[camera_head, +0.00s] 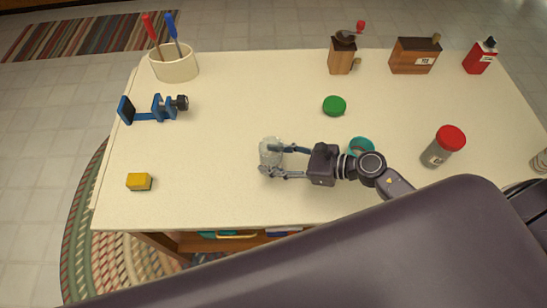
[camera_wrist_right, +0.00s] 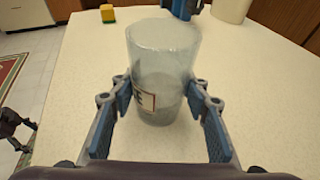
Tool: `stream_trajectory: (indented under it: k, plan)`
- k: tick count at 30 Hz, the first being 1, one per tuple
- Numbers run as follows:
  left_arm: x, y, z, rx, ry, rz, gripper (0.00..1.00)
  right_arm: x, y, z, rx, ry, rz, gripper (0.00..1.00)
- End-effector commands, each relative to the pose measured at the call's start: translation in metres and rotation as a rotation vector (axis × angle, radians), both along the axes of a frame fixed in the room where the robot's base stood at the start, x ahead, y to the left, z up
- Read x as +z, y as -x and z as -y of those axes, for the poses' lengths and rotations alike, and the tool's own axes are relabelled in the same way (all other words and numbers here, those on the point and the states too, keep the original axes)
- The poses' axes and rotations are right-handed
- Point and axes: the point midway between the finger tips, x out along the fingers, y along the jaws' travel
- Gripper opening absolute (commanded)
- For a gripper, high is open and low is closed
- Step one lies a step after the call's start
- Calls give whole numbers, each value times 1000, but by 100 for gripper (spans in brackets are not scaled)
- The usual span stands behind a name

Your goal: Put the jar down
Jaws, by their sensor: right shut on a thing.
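The jar (camera_head: 270,153) is clear glass, upright and open at the top, near the front middle of the table in the head view. My right gripper (camera_head: 272,160) comes in from the right and is shut on it. In the right wrist view the jar (camera_wrist_right: 165,75) stands between the two blue finger pads, with a red-edged label partly hidden by the left finger. Whether its base touches the table is hard to tell. A green lid (camera_head: 334,105) lies on the table behind it. My left gripper (camera_wrist_right: 15,130) seems to show at the left edge of the wrist view.
On the cream table (camera_head: 215,150), a yellow-green sponge (camera_head: 139,181), blue clamp (camera_head: 155,108) and utensil crock (camera_head: 174,65) stand left. A teal round thing (camera_head: 362,145) is partly under my right arm. A red-lidded shaker (camera_head: 443,146) stands right; a grinder (camera_head: 342,52) stands behind.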

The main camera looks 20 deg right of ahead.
Motion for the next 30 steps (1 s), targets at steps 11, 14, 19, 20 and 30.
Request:
stream_trajectory:
  k: [11, 14, 19, 20, 30]
  plan:
    - [-3, 1, 1, -2, 2, -1, 70, -3, 0, 0, 0, 0, 0, 60]
    - [-3, 1, 1, -2, 2, -1, 70, -3, 0, 0, 0, 1, -1, 60]
    - [2, 1, 1, -2, 2, -1, 70, 2, 0, 0, 0, -1, -1, 60]
    - [1, 1, 1, -2, 2, -1, 70, 2, 1, 1, 0, 1, -1, 60]
    - [-23, 1, 1, -2, 1, -1, 70, 19, 41, 52, 1, 5, -4, 60]
